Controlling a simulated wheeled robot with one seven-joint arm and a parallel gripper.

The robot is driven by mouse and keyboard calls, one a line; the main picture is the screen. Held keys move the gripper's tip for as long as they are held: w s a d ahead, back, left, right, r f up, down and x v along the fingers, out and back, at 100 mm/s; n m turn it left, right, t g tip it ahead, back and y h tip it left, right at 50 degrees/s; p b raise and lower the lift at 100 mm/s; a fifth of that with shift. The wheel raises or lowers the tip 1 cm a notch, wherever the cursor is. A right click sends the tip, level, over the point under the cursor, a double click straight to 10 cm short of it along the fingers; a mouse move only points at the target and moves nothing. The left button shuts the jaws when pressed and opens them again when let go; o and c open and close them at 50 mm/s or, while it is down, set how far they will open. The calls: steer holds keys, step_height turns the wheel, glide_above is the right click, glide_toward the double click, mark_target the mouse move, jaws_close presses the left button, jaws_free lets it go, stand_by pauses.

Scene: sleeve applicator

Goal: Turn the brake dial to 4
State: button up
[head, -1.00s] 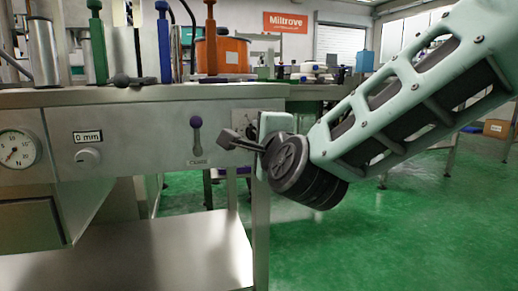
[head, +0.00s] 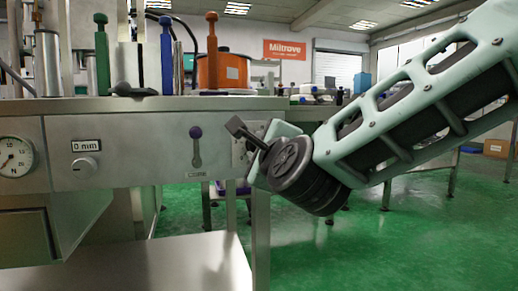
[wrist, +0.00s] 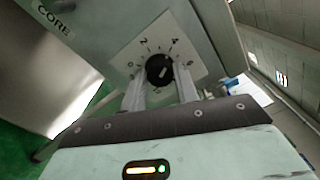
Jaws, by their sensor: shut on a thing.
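The brake dial (wrist: 159,70) is a round black knob with a short pale mark, on a white plate (wrist: 125,60) with numbers including 2, 4 and 6. The mark slants up to the right; I cannot read its exact number. My gripper (wrist: 160,80) is shut on the dial, one finger on each side of it in the wrist view. In the head view my gripper (head: 243,135) is at the right end of the steel front panel (head: 130,165). There the dial is hidden behind the dark fingers, and only part of its plate (head: 238,153) shows.
Colored handles and an orange pot (head: 224,72) stand on the bench above.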

steer(key=o, duration=1)
steer(key=p+v, duration=0.5)
steer(key=v, duration=1.2)
steer(key=shift+s+d, duration=0.1)
steer(key=shift+s, duration=0.15)
